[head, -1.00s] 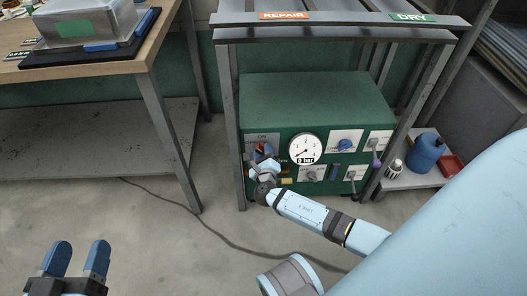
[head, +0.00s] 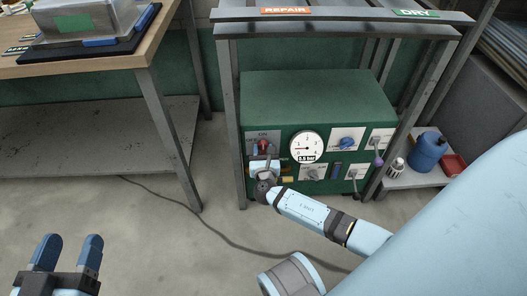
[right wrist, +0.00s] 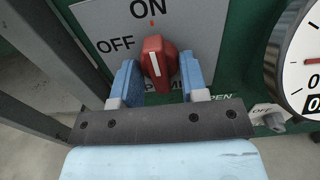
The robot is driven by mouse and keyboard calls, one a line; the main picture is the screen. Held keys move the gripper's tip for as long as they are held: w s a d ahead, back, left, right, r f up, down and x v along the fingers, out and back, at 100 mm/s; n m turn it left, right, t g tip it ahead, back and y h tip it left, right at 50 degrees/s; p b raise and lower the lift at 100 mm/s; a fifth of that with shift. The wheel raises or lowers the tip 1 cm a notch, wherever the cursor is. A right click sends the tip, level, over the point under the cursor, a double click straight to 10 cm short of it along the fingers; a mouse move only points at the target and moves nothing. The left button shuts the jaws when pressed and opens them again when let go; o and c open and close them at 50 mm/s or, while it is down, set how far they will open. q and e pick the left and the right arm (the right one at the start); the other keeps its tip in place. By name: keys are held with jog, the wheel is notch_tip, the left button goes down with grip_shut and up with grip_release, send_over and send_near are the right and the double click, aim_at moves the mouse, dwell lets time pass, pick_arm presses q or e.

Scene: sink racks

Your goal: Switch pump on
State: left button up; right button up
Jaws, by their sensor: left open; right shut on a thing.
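The green pump unit (head: 310,100) stands on the floor under the metal rack. Its red rotary switch (right wrist: 154,52) is at the panel's left, on a grey plate marked ON at the top and OFF at the left. The switch's white line points up towards ON. My right gripper (head: 262,158) is shut on the red switch, with one blue finger on each side of it in the right wrist view. The pump's round gauge (head: 307,147) reads about 0.5 bar. My left gripper (head: 71,241) is open and empty at the lower left, away from the pump.
More knobs, such as a blue one (head: 346,142), sit right of the gauge. Rack legs (head: 229,110) flank the pump. A blue canister (head: 428,150) stands on the right. A workbench (head: 150,60) is at the left. A cable (head: 215,232) crosses the floor.

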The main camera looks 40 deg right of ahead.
dwell(0.5)
jog(key=o, duration=0.9)
pick_arm(q)
jog(key=shift+f, duration=0.1)
jog(key=shift+s, duration=0.1)
